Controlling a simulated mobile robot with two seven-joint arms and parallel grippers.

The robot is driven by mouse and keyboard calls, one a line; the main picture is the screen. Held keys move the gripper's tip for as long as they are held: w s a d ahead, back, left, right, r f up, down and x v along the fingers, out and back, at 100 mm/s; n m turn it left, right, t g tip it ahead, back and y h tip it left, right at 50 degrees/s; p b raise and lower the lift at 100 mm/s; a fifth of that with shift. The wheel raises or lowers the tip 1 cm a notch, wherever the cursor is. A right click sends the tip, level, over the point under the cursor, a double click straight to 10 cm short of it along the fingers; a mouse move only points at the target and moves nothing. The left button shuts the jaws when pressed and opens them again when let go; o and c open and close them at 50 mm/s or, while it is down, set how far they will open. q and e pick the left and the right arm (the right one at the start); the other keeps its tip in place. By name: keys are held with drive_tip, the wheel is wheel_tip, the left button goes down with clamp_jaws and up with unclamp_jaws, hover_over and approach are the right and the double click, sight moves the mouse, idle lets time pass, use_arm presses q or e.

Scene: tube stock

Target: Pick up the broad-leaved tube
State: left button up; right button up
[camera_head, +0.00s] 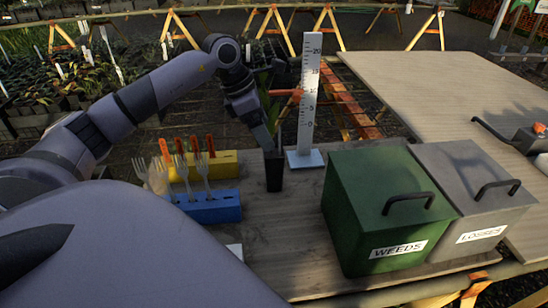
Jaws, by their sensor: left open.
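The broad-leaved tube (274,176) is a slim black pot standing upright on the near table, with green leaves (268,103) rising above it. My left gripper (267,146) comes down from the upper left and is open, right at the plant just above the pot's rim. It hides part of the leaves and stem. I cannot tell whether a finger touches the plant. My right gripper is not in view.
A white measuring post (307,100) with an orange slider stands just right of the tube. The green WEEDS box (370,205) and grey LOSSES box (468,190) stand further right. A yellow block (222,165) and a blue block (215,208) hold forks to the left.

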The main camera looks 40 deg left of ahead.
sight(272, 152)
use_arm(q)
drive_tip(key=shift+w+f, duration=0.15)
drive_tip(key=shift+f, duration=0.55)
drive_tip(key=x, duration=0.6)
drive_tip(key=shift+s+d+f, duration=0.1)
drive_tip(key=shift+s+d, duration=0.15)
drive_tip(key=shift+s, duration=0.05)
drive_tip(key=c, duration=1.1)
drive_tip(key=shift+c, duration=0.2)
